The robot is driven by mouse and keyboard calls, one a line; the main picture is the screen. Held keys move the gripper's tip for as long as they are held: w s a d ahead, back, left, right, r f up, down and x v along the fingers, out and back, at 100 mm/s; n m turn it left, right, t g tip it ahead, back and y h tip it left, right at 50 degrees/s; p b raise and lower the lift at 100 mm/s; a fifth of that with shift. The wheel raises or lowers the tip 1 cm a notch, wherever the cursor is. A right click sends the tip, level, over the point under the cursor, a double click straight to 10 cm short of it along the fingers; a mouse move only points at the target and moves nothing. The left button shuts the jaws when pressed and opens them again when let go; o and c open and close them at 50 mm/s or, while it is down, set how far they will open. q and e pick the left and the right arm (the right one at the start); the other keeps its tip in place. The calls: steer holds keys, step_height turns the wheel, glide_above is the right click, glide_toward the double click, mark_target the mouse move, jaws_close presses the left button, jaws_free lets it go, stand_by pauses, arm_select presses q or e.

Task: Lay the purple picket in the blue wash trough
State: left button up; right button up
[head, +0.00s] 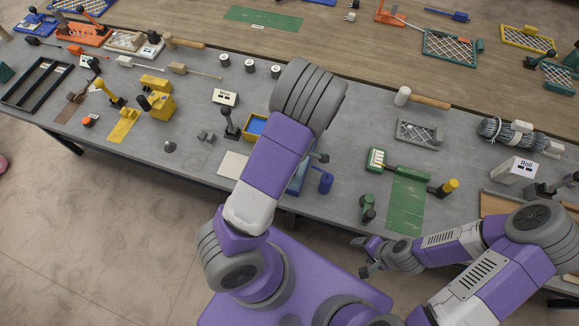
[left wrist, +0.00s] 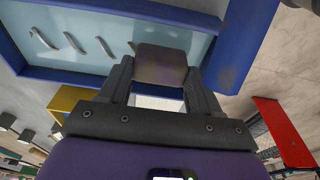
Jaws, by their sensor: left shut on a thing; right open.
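The blue wash trough shows in the left wrist view as a blue rim (left wrist: 110,12) around a pale blue inside with several light curved marks. In the head view only a strip of blue (head: 298,180) shows beside my left arm, which hides the rest. My left gripper (left wrist: 160,88) is shut on a dull purple-brown piece seen end-on, apparently the purple picket (left wrist: 160,64). The picket overlaps the trough in the left wrist view; I cannot tell whether they touch. My right gripper (head: 360,256) is open and empty, off the table's front edge.
A blue bottle (head: 326,183) stands just right of the trough. A green mat (head: 406,205) and green tool (head: 367,208) are to the right.

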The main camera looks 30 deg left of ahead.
arm_select(q)
steer(key=shift+f+b, duration=0.5)
steer(key=shift+f, duration=0.15)
steer(key=o, duration=1.2)
steer(key=r, duration=0.2)
steer(key=r+p, duration=0.1)
steer(key=r, duration=0.2)
steer(key=d+r+p, duration=0.1)
steer(key=r, duration=0.1)
steer(key=shift+w+d+r, duration=0.1)
steer(key=shift+r, duration=0.15)
